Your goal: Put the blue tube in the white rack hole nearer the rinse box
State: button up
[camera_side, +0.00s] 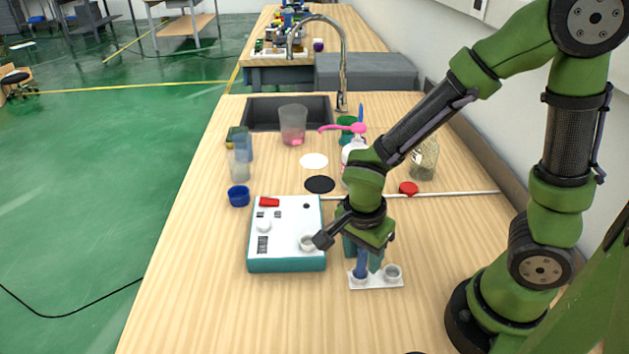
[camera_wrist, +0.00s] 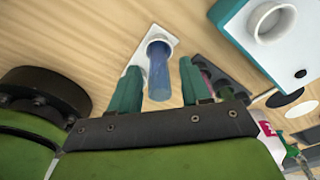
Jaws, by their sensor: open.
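The blue tube (camera_side: 361,263) stands upright in the left hole of the white rack (camera_side: 378,283), the hole on the side of the rinse box (camera_side: 287,265). The right rack hole (camera_side: 392,272) looks empty. The rinse box is white on top with a teal base and a round white collar. My gripper (camera_side: 363,250) is open at the upper part of the tube, pointing down. In the wrist view the blue tube (camera_wrist: 158,70) lies between my two spread teal fingers, with gaps on both sides. The second rack hole is hidden there.
A blue cap (camera_side: 239,196), black disc (camera_side: 320,184), white disc (camera_side: 313,160) and red lid (camera_side: 408,188) lie behind. Clear cups and a sink (camera_side: 262,112) are farther back. The table front is clear.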

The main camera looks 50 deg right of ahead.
jog(key=d+r+n+t+y, duration=0.1)
jog(key=d+r+n+t, duration=0.1)
jog(key=r+n, duration=0.5)
jog(key=s+d+r+n+t+y, duration=0.1)
jog(key=r+n+t, duration=0.4)
jog(key=r, duration=0.7)
jog(key=shift+d+r+n+y, duration=0.15)
jog(key=shift+d+n+y, duration=0.25)
jog(key=shift+n+y, duration=0.45)
jog(key=shift+s, duration=0.1)
